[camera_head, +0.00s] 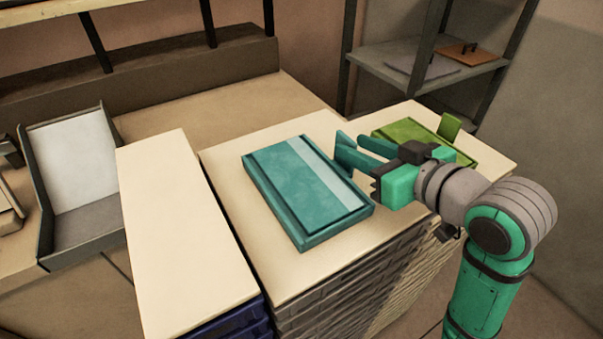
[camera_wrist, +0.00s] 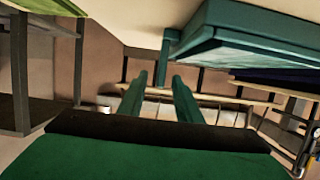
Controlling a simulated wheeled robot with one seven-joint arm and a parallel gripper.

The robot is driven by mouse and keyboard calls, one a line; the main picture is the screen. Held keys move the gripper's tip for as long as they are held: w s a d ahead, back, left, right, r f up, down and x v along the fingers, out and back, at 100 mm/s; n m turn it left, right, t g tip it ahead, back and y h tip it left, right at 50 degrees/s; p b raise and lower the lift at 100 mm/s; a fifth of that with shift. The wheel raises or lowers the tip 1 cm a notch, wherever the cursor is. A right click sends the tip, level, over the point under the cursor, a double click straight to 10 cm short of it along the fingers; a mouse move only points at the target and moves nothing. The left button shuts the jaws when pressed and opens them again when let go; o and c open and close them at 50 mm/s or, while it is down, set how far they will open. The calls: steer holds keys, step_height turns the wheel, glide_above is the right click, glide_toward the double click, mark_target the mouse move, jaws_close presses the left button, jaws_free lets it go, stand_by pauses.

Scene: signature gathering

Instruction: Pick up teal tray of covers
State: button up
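The teal tray (camera_head: 285,220) lies flat on a cream-topped stack in the head view, with teal covers that have a pale stripe in it. In the wrist view the tray (camera_wrist: 260,48) is at the upper right, with a narrow upright teal tab (camera_wrist: 167,48) at its end. My gripper (camera_head: 357,150) is at the tray's right side in the head view. In the wrist view my gripper (camera_wrist: 160,78) has its two teal fingers apart. The tab appears in line with the gap between them; I cannot tell whether it is between the fingertips or just beyond.
A green tray (camera_head: 400,129) with an upright tab lies behind my gripper on the same surface. A lower cream-topped stack (camera_head: 175,230) stands left. A grey shelf (camera_head: 440,72) is at the back right, and a grey stand (camera_head: 75,170) with a white sheet is far left.

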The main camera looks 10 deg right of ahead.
mark_target(337, 137)
steer(key=shift+x, duration=3.8)
steer(key=shift+r, duration=0.2)
jaws_close()
